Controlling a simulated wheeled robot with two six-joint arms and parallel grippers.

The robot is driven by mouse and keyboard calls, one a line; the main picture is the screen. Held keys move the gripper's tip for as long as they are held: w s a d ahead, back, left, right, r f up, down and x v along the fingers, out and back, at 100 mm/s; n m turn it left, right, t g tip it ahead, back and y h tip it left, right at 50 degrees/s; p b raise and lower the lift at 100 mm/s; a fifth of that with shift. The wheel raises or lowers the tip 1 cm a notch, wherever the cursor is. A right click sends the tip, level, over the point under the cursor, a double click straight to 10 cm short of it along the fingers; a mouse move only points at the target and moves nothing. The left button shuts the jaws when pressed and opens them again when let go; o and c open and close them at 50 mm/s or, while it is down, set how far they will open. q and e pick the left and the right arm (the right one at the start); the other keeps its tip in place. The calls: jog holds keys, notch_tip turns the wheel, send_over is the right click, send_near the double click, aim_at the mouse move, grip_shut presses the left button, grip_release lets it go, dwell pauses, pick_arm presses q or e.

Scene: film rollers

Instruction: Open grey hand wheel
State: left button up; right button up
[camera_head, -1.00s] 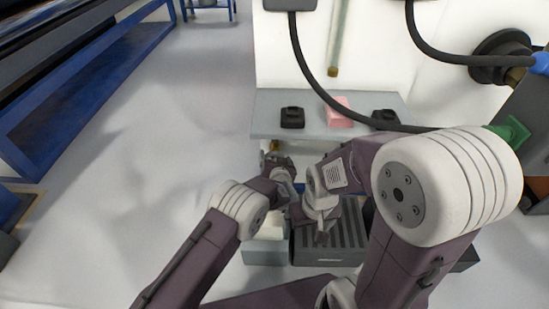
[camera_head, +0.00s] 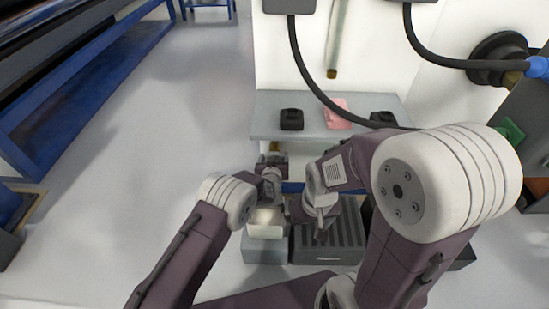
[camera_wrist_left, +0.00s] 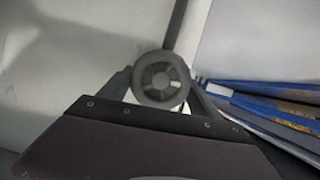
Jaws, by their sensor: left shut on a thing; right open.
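The grey hand wheel (camera_wrist_left: 160,80) is a round, spoked wheel in the middle of the left wrist view, with a dark pipe rising behind it. My left gripper (camera_wrist_left: 158,88) is shut on it, with a finger on each side of the wheel. In the head view my left gripper (camera_head: 272,160) is small, just under the front of the grey shelf, and the wheel cannot be made out there. My right gripper (camera_head: 321,228) is open, lower and to the right, above a dark ribbed crate; its fingers are small in this view.
The grey shelf (camera_head: 350,103) carries two black objects (camera_head: 291,119) and a pink block (camera_head: 337,114). A light grey box (camera_head: 265,250) and the dark ribbed crate (camera_head: 342,236) stand below my arms. A black hose (camera_head: 308,75) hangs in front. Open floor (camera_head: 130,150) lies left.

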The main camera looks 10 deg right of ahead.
pick_arm(q)
jog(key=shift+a+f+n+h, duration=0.1)
jog(key=shift+n+h, duration=0.3)
jog(key=shift+n, duration=0.3)
jog(key=o, duration=1.4)
jog(key=shift+c, duration=0.2)
